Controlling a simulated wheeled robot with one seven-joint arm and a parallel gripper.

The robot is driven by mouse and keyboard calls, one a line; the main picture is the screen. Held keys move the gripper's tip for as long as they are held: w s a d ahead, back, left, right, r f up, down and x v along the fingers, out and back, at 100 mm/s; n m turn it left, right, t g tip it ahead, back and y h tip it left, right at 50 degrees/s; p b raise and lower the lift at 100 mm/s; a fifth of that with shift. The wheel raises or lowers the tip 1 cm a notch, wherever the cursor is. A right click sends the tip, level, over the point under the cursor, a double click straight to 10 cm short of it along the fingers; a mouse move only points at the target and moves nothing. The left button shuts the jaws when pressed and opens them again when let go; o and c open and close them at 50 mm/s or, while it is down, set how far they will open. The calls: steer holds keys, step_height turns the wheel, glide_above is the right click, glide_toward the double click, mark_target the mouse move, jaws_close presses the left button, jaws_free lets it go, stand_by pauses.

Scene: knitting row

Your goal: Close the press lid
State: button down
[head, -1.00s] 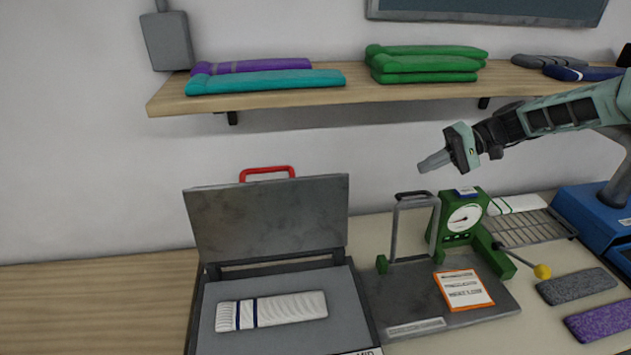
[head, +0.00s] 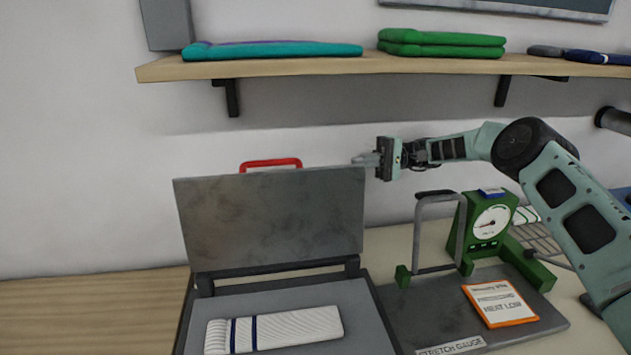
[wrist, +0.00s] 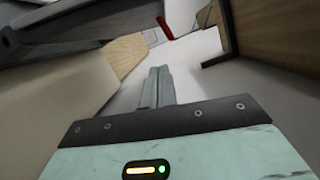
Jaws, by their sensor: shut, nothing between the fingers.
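The press lid (head: 270,222) is a grey metal plate standing open and upright at the back of the press. Its red handle (head: 270,163) shows above the lid's top edge, and the handle also shows in the wrist view (wrist: 164,28). The press base (head: 360,318) lies below with a white striped sock (head: 290,328) on it. My gripper (head: 360,160) is shut and empty, pointing left, close to the lid's top right corner in the head view. The handle lies further left, apart from the gripper's tips. In the wrist view the fingers (wrist: 158,80) are together.
A wooden shelf (head: 300,68) with folded socks runs along the wall above my gripper. A green stretch gauge (head: 487,225) with a grey hoop stands right of the press. An orange-edged card (head: 500,303) lies on its base. The left table is clear.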

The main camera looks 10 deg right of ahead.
steer(key=s+a+r+p, duration=0.1)
steer(key=s+a+p, duration=0.5)
steer(key=a, duration=0.3)
steer(key=shift+s+p, duration=0.2)
steer(key=shift+p, duration=0.25)
steer(key=shift+r, duration=0.1)
